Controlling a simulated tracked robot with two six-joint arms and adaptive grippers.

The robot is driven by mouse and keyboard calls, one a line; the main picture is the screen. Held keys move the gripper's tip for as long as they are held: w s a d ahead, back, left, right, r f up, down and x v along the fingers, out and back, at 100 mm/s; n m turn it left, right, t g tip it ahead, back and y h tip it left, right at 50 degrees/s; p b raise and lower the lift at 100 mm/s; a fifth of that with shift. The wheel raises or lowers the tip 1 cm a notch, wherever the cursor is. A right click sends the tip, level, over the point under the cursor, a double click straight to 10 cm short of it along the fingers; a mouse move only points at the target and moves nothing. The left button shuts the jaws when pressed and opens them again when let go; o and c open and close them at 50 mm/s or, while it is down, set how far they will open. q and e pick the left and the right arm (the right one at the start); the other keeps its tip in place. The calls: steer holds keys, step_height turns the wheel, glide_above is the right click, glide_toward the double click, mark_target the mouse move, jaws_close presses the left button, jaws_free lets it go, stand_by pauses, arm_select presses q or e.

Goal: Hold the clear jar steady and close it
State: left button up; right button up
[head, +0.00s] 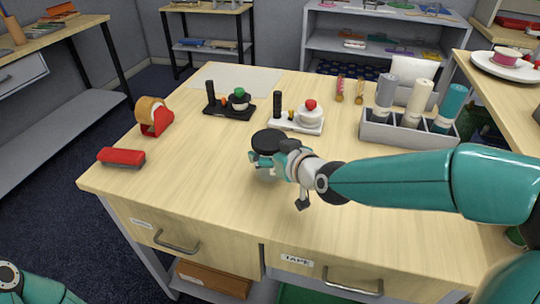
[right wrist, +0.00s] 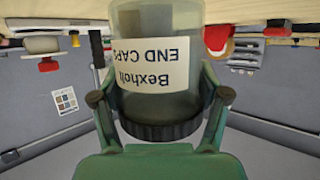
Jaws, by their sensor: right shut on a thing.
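The clear jar (head: 267,174) is near the front middle of the table, mostly hidden by my right gripper in the head view. A black lid (head: 269,140) sits over its mouth; I cannot tell how tight it is. The right wrist view shows the jar (right wrist: 134,100) upside down in the picture, with a white "Bexholt END CAPS" label and the dark ribbed lid (right wrist: 160,130) below. My right gripper (head: 262,163) is shut around the jar, its fingers on both sides. Whether the jar's base touches the table is unclear. My left gripper is out of view.
Two small stands, black (head: 229,106) and white (head: 297,120), are behind the jar. A grey rack with bottles (head: 407,130) is at the right. The front left tabletop is clear.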

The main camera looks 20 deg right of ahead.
step_height(320, 180, up, 9)
steer(key=p, duration=0.4)
step_height(320, 180, up, 10)
steer(key=p, duration=0.8)
steer(key=shift+f, duration=0.2)
steer(key=o, duration=0.7)
steer(key=c, duration=1)
steer(key=shift+f, duration=0.1)
